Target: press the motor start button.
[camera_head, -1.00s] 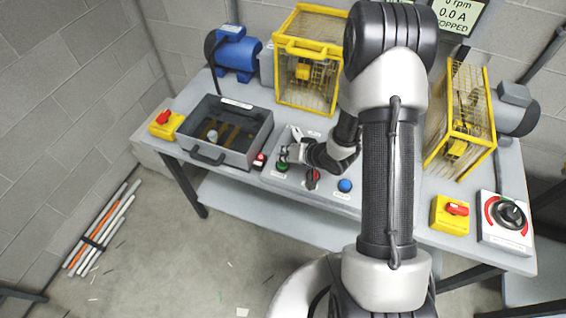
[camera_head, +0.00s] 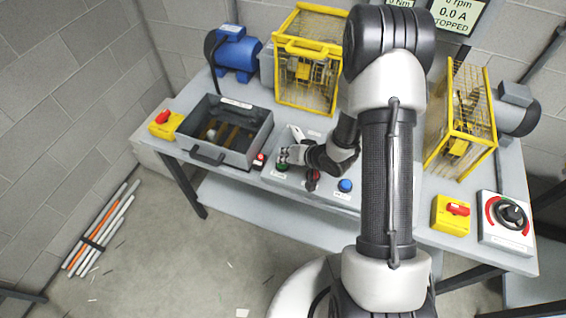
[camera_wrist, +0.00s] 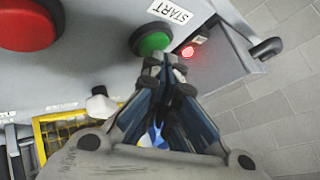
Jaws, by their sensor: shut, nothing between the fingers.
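The green start button (camera_wrist: 153,42) sits on the grey control panel beside a START label (camera_wrist: 170,11) in the wrist view. It also shows in the head view (camera_head: 281,167), partly under my gripper. My gripper (camera_wrist: 163,68) is shut and empty, its fingertips right at the lower edge of the green button. I cannot tell whether they touch it. In the head view my gripper (camera_head: 285,155) is over the left part of the panel. A screen (camera_head: 456,17) at the top reads 0 rpm, 0.0 A and a stopped word, partly cut off.
A large red button (camera_wrist: 28,22) is at the left in the wrist view. A red lamp (camera_wrist: 187,51) glows beside the green button. A blue button (camera_head: 345,185) is right on the panel. An open grey box (camera_head: 262,128) stands left; yellow cages (camera_head: 305,106) stand behind.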

